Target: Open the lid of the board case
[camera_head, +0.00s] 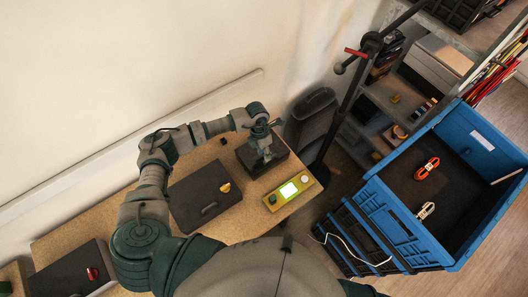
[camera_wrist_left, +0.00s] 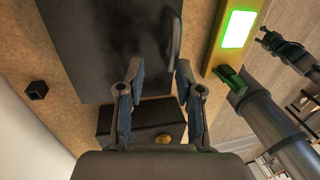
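A dark flat case (camera_head: 190,196) with a handle and a yellow round piece near its right edge lies on the table. Its lid looks shut. My left gripper (camera_head: 267,158) points down over the smaller box. In the left wrist view, its fingers (camera_wrist_left: 158,68) are apart with nothing between them. A dark jointed part (camera_wrist_left: 288,48) at right may be my right gripper; its fingers are unclear.
A yellow device (camera_head: 290,190) with a lit green screen lies right of the case. Another dark case (camera_head: 68,272) with a red piece is at lower left. A small black cube (camera_head: 223,141) lies near the wall. A blue crate (camera_head: 400,225) stands right of the table.

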